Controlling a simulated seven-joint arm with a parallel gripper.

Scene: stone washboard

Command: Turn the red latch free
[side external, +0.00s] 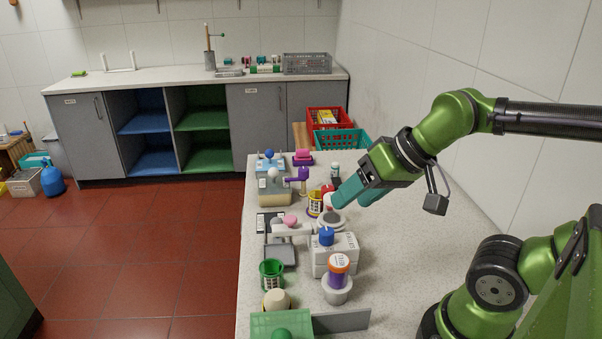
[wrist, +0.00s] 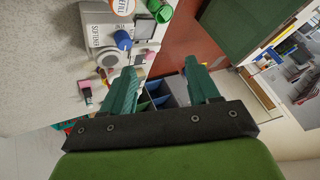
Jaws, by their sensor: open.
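A small red part (side external: 327,188) shows on the counter just left of my gripper in the side external view. It is too small to tell for sure that it is the red latch, and my fingers may hide more of it. My gripper (side external: 349,202) points down and left over the right side of the crowded row of objects. In the wrist view my gripper (wrist: 163,84) has its two teal fingers spread wide, with nothing held between them. No clear red latch shows in the wrist view.
A purple tap-like piece (side external: 298,177) stands behind. The counter (side external: 420,235) is clear at the right.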

